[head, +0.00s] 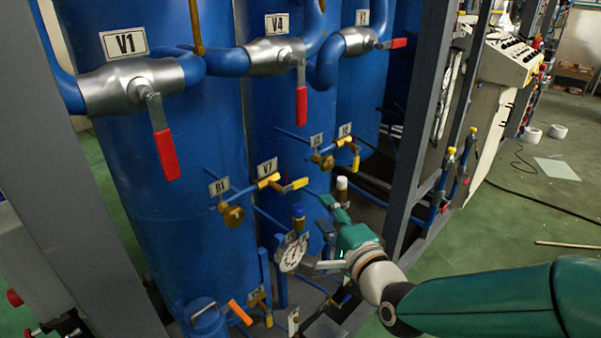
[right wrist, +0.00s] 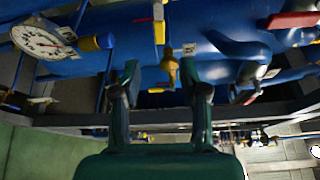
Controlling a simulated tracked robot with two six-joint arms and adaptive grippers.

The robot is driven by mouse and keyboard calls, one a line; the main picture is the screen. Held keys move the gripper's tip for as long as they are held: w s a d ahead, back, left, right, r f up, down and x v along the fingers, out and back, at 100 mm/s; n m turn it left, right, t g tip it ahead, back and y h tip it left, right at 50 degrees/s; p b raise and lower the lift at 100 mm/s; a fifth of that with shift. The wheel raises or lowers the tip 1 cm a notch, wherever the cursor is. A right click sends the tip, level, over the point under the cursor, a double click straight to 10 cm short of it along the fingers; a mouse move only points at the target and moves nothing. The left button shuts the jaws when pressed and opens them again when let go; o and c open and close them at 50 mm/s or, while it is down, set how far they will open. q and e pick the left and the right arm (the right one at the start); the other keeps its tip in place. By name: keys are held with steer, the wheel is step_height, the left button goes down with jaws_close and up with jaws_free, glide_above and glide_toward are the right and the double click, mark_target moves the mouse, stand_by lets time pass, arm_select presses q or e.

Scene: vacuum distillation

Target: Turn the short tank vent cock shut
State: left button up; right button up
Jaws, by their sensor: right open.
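My right gripper (head: 336,206) is open, low in front of the tanks, beside a white-capped brass fitting (head: 342,184); I cannot tell if they touch. In the right wrist view its two fingers (right wrist: 160,82) are apart with nothing between them. A brass cock body (right wrist: 171,68) lies beyond the fingertips, with a yellow lever (right wrist: 160,28) above it. In the head view, small cocks with tags sit on the tanks: one with a yellow lever (head: 355,163) at the rear, another with a yellow lever (head: 294,185) nearer. I cannot tell which one is the short tank vent cock. My left gripper is not in view.
A round dial gauge (head: 292,254) stands just left of my right gripper. Blue tanks (head: 180,210) carry pipes and red-handled valves (head: 165,150) above. A grey frame post (head: 420,120) rises to the right of the gripper. Open green floor (head: 500,225) lies further right.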

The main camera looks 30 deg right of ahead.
mark_target(301, 185)
steer(key=w+p, duration=0.1)
steer(key=w, duration=0.3)
steer(key=w+p, duration=0.1)
steer(key=w, duration=0.3)
steer(key=w+p, duration=0.1)
steer(key=w, duration=0.3)
steer(key=shift+w+d+f+p, duration=0.25)
steer(key=shift+w+f+p, duration=0.1)
steer(key=shift+w+f, duration=0.05)
jaws_close()
